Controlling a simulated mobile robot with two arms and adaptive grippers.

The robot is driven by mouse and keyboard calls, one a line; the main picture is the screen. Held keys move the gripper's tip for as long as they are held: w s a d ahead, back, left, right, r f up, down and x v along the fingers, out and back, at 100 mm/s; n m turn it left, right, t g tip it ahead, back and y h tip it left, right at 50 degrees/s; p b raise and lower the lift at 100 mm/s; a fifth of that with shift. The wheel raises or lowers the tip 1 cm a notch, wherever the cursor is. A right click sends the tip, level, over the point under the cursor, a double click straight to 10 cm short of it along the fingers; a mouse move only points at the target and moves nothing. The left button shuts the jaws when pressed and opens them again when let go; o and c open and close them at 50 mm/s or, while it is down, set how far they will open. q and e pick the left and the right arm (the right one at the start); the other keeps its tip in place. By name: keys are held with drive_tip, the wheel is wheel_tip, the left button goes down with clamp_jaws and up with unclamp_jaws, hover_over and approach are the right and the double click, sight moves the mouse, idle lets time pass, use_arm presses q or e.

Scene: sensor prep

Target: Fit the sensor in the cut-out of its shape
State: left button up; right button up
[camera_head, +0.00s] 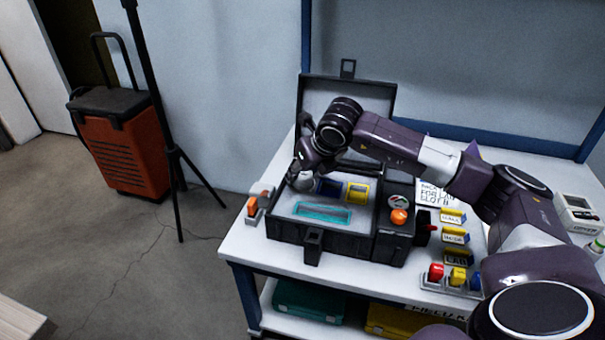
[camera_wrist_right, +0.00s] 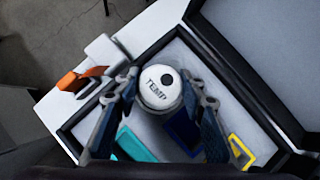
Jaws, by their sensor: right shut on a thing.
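The sensor (camera_wrist_right: 160,88) is a white round piece marked TEMP, with a dark dot on its top. My right gripper (camera_wrist_right: 164,98) is shut on it, one finger on each side. In the head view the right gripper (camera_head: 303,176) is over the back left of the open black case (camera_head: 290,236). The case's grey insert (camera_head: 285,208) has a teal-edged long cut-out (camera_head: 322,213), a blue-edged one (camera_head: 328,187) and a yellow-edged one (camera_head: 358,193). What lies under the sensor is hidden, and I cannot tell whether it touches the insert. My left gripper is not in view.
The raised case lid (camera_head: 365,97) stands behind the gripper. An orange-and-white object (camera_head: 257,206) is left of the case. To the right are an orange knob (camera_head: 398,216), yellow label blocks (camera_head: 454,237) and coloured pieces (camera_head: 457,277) on the white table (camera_head: 240,248).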

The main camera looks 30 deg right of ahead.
drive_tip(key=shift+f, duration=0.1)
drive_tip(key=o, duration=1.1)
drive_tip(key=shift+o, duration=0.3)
drive_tip(key=shift+o, duration=1.2)
